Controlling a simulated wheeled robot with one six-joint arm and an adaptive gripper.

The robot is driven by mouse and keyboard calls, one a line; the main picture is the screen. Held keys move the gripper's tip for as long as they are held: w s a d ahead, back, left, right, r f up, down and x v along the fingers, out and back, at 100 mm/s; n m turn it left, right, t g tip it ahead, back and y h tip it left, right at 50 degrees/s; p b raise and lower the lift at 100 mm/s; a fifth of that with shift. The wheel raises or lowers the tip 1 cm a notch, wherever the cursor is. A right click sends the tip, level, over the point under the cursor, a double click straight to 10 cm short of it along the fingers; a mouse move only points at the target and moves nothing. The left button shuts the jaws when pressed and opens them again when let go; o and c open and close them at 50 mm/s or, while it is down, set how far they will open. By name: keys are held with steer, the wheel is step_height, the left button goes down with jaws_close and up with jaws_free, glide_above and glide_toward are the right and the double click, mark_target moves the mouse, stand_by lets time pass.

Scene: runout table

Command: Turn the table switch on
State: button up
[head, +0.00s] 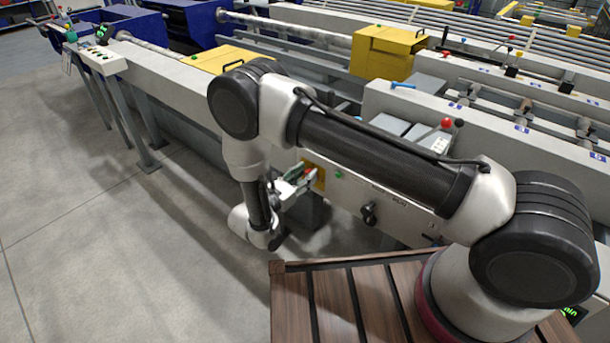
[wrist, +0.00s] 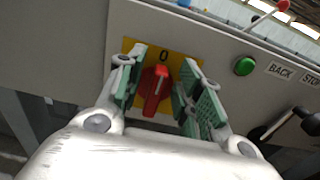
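The table switch is a red rotary knob (wrist: 155,90) on a yellow plate (wrist: 176,62), with a "0" marked above it. The knob stands nearly upright in the wrist view, pointing roughly toward the "0". My gripper (wrist: 163,78) is open, its green-padded fingers on either side of the knob. Yellow shows between the knob and each finger, and I see no clear contact. In the head view my gripper (head: 303,178) is at the yellow plate (head: 319,178) on the table's side panel; the knob is mostly hidden there.
A green button (wrist: 244,66) sits right of the plate, beside a "BACK" label (wrist: 280,71). A black lever (wrist: 292,124) sticks out farther right, also in the head view (head: 369,213). My slatted deck is in front. The floor (head: 120,250) to the left is clear.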

steer(key=shift+w+d, duration=0.15)
jaws_close()
